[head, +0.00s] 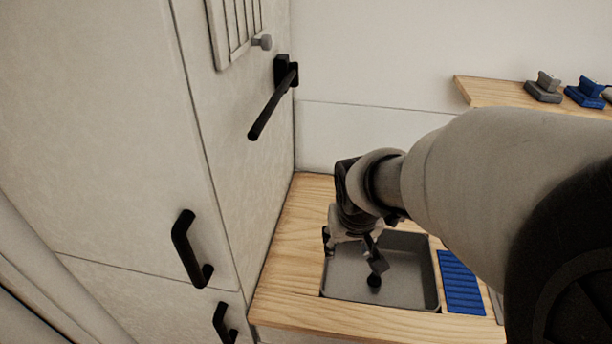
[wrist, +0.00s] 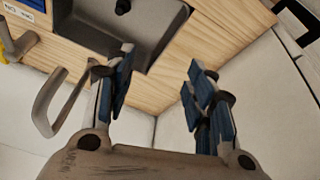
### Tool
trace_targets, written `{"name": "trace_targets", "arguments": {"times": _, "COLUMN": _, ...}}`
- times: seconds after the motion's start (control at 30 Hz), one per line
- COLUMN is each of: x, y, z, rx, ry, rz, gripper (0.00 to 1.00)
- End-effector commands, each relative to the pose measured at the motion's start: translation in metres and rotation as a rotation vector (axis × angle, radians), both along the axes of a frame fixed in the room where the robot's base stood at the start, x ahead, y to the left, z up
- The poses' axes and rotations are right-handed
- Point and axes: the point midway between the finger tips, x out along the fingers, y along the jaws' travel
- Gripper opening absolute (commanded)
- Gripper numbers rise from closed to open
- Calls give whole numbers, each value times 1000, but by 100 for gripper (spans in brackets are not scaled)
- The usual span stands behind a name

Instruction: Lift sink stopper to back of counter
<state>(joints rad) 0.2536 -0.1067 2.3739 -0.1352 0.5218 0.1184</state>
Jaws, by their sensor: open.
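A small dark round piece (head: 374,281), which looks like the sink stopper, sits low in the grey sink basin (head: 340,283). It also shows at the top edge of the wrist view (wrist: 122,6), inside the basin (wrist: 165,22). I cannot tell whether it lies in the drain. My gripper (head: 353,254) is above the basin, apart from the dark piece. In the wrist view my gripper (wrist: 160,68) has its blue-padded fingers spread with nothing between them. The wooden counter (head: 305,215) surrounds the basin, and its back left part is bare.
A tall pale cabinet (head: 120,130) with black handles borders the counter's left side. A black bar (head: 272,105) sticks out above it. A blue ribbed mat (head: 461,282) lies right of the sink. A wooden shelf (head: 490,91) holds small blocks. A grey curved fixture (wrist: 45,100) stands beside my fingers.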

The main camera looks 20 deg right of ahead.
Motion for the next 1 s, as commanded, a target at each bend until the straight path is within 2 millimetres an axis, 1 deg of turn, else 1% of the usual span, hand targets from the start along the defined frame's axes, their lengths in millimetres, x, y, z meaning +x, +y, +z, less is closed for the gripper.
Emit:
{"name": "trace_targets", "arguments": {"times": 0.03, "x": 10, "y": -18, "z": -2, "rx": 4, "ry": 23, "rz": -36, "gripper": 50}}
{"name": "trace_targets", "arguments": {"times": 0.07, "x": 16, "y": -28, "z": -8, "rx": 5, "ry": 28, "rz": -54, "gripper": 50}}
{"name": "trace_targets", "arguments": {"times": 0.1, "x": 24, "y": -41, "z": -16, "rx": 6, "ry": 34, "rz": -78, "gripper": 50}}
{"name": "trace_targets", "arguments": {"times": 0.17, "x": 33, "y": -61, "z": -31, "rx": 12, "ry": 41, "rz": -111, "gripper": 50}}
{"name": "trace_targets", "arguments": {"times": 0.2, "x": 37, "y": -73, "z": -42, "rx": 17, "ry": 46, "rz": -133, "gripper": 50}}
{"name": "trace_targets", "arguments": {"times": 0.27, "x": 41, "y": -90, "z": -59, "rx": 28, "ry": 51, "rz": -162, "gripper": 50}}
{"name": "trace_targets", "arguments": {"times": 0.3, "x": 42, "y": -100, "z": -71, "rx": 35, "ry": 54, "rz": -182, "gripper": 50}}
{"name": "trace_targets", "arguments": {"times": 0.4, "x": 40, "y": -120, "z": -100, "rx": 55, "ry": 58, "rz": -222, "gripper": 50}}
{"name": "trace_targets", "arguments": {"times": 0.5, "x": 36, "y": -132, "z": -122, "rx": 73, "ry": 57, "rz": -251, "gripper": 50}}
{"name": "trace_targets", "arguments": {"times": 0.7, "x": 32, "y": -141, "z": -149, "rx": 91, "ry": 55, "rz": -274, "gripper": 50}}
{"name": "trace_targets", "arguments": {"times": 0.77, "x": 33, "y": -142, "z": -158, "rx": 92, "ry": 53, "rz": -275, "gripper": 50}}
{"name": "trace_targets", "arguments": {"times": 1.0, "x": 44, "y": -149, "z": -211, "rx": 92, "ry": 54, "rz": -275, "gripper": 50}}
